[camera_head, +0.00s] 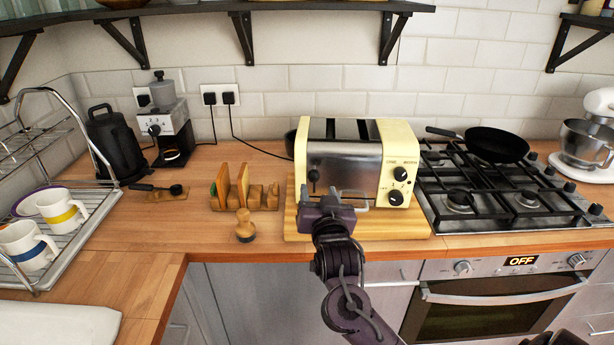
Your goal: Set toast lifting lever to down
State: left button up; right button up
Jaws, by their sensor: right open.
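The cream and steel toaster (397,150) stands on a wooden board (300,228) on the counter. Its dark lever (314,180) shows on the steel front face, toward the left; I cannot tell its exact height along the slot. My right gripper (335,194) is open and empty in front of the lower part of this face. I cannot tell whether a finger touches the toaster.
A gas hob (460,200) with a black pan (496,144) is right of the toaster. A toast rack (262,197) and a small wooden object (245,226) stand to its left. A shelf (200,12) hangs above.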

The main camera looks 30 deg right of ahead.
aim_at(315, 178)
jog(key=shift+w+d+r, duration=0.2)
jog(key=shift+w+r, duration=0.15)
jog(key=p+x, duration=0.1)
jog(key=x, duration=0.5)
jog(key=shift+w+p, duration=0.1)
jog(key=shift+p, duration=0.3)
jog(key=shift+w+d+f, duration=0.1)
jog(key=shift+w+d, duration=0.05)
jog(key=shift+w, duration=0.2)
jog(key=shift+c, duration=0.3)
grip_shut()
